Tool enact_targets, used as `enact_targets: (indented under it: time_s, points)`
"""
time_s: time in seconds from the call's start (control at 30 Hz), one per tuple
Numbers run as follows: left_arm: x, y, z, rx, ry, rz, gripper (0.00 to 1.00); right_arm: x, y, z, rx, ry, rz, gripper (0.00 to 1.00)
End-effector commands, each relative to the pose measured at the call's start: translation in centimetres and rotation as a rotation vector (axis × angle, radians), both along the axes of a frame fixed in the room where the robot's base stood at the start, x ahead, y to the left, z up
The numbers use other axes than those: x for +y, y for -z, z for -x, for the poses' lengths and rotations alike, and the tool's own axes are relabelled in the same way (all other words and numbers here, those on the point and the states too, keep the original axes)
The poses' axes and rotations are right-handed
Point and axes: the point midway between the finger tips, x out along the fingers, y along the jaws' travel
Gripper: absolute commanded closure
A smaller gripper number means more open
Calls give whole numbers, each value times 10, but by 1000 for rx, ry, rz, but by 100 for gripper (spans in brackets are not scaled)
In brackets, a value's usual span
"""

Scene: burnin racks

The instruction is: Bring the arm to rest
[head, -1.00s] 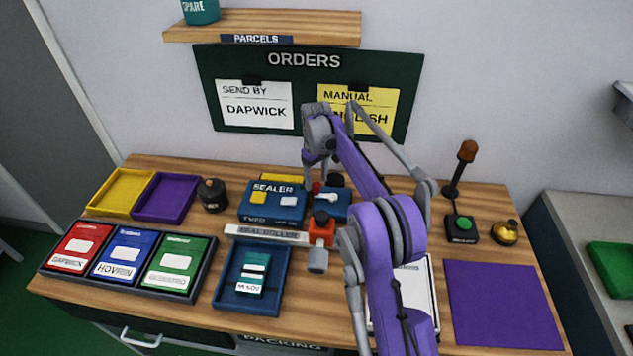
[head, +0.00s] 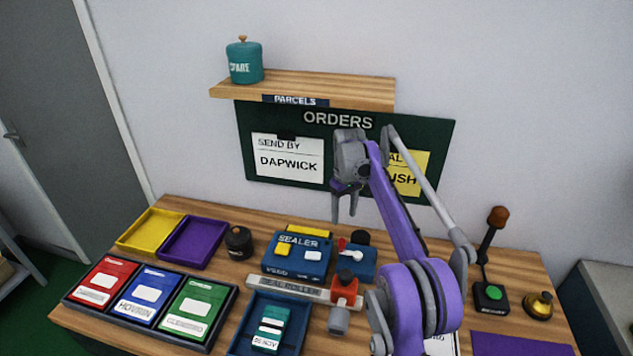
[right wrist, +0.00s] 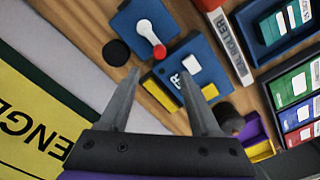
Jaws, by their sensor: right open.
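My right arm (head: 402,210) is purple and grey and reaches in from the lower right. Its gripper (head: 343,208) hangs fingers-down in front of the orders board, above the back of the packing table. In the right wrist view the two fingers (right wrist: 160,98) are spread apart with nothing between them. The blue sealer (right wrist: 183,75) lies below and beyond the fingertips, apart from them. My left gripper is not in view.
The table holds a yellow tray (head: 150,229), a purple tray (head: 194,243), a blue tray (head: 240,338), the sealer (head: 297,254), a lamp post (head: 489,243) and a brass bell (head: 539,304). The orders board (head: 250,118) and parcels shelf (head: 330,88) are close behind the arm.

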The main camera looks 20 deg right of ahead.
Motion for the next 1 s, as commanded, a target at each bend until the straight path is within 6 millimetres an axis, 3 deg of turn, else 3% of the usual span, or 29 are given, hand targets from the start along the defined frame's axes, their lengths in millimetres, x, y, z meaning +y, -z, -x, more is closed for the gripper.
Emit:
enact_targets:
  time_s: [0.2,0.37,0.53,0.7,0.87,1.0]
  points:
    - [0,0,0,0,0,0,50,6,-8,7,-16,7,3,36]
    - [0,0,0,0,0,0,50,26,-30,37,-72,33,11,36]
    - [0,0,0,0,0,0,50,52,-47,86,-152,73,15,36]
    - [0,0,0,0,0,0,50,75,-49,145,-233,113,11,36]
    - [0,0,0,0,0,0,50,93,-37,205,-308,150,-1,36]
    - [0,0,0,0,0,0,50,106,-14,259,-375,182,-16,36]
